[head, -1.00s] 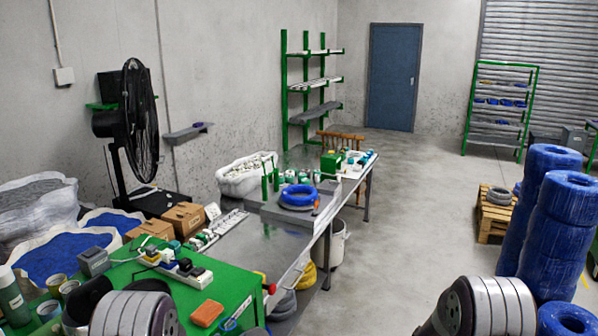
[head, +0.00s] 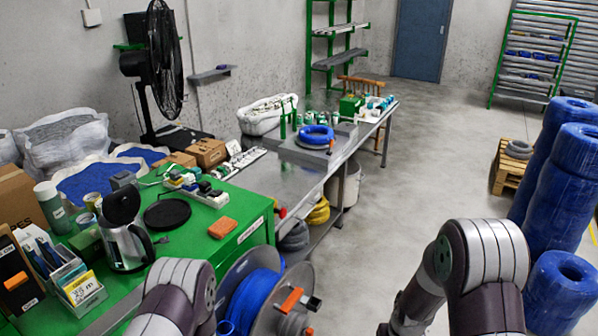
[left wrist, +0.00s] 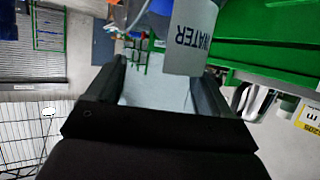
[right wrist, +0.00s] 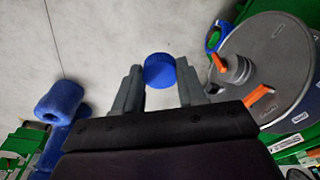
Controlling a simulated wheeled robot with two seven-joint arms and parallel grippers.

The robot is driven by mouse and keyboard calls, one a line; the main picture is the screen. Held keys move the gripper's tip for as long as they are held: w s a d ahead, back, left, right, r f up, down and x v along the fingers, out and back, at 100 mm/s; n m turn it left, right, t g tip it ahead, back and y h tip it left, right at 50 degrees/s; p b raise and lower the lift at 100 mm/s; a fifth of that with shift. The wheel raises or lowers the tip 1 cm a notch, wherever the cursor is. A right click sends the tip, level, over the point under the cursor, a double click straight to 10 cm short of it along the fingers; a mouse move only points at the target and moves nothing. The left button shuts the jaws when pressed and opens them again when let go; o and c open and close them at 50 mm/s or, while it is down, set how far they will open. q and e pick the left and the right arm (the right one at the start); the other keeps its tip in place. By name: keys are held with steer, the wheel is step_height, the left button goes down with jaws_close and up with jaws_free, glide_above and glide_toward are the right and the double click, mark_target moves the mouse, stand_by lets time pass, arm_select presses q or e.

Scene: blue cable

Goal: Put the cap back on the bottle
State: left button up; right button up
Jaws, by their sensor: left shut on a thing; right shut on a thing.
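The label reads upside down, and the gripper is shut on the bottle. In the right wrist view, a round blue cap (right wrist: 160,71) sits between the fingertips of my right gripper (right wrist: 160,78), which is shut on it. The cap is apart from the bottle as far as these views show. In the head view both grippers are out of sight; only my arm links show. The bottle's mouth cannot be made out.
A green bench (head: 185,245) holds a steel kettle (head: 125,235), a black round plate (head: 167,213) and an orange sponge (head: 222,228). A cable reel (head: 262,290) stands before it. Blue coil stacks (head: 560,190) are at right. Open floor (head: 420,150) lies between.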

arm_select(q)
steer(key=shift+s+r, duration=0.1)
arm_select(e)
steer(key=shift+s, duration=0.1)
arm_select(q)
steer(key=s+d+m+g+h, duration=0.1)
steer(key=d+m+g+h, duration=0.2)
steer(key=d+m+h, duration=0.5)
steer(key=d, duration=0.6)
steer(key=shift+s+d+h, duration=0.3)
steer(key=shift+s+d, duration=0.05)
arm_select(e)
steer(key=s+a+r, duration=0.1)
steer(key=a+r, duration=1.7)
steer(key=a, duration=0.5)
steer(key=shift+s+r+n, duration=0.25)
steer(key=shift+s+n, duration=0.05)
steer(key=shift+s, duration=0.1)
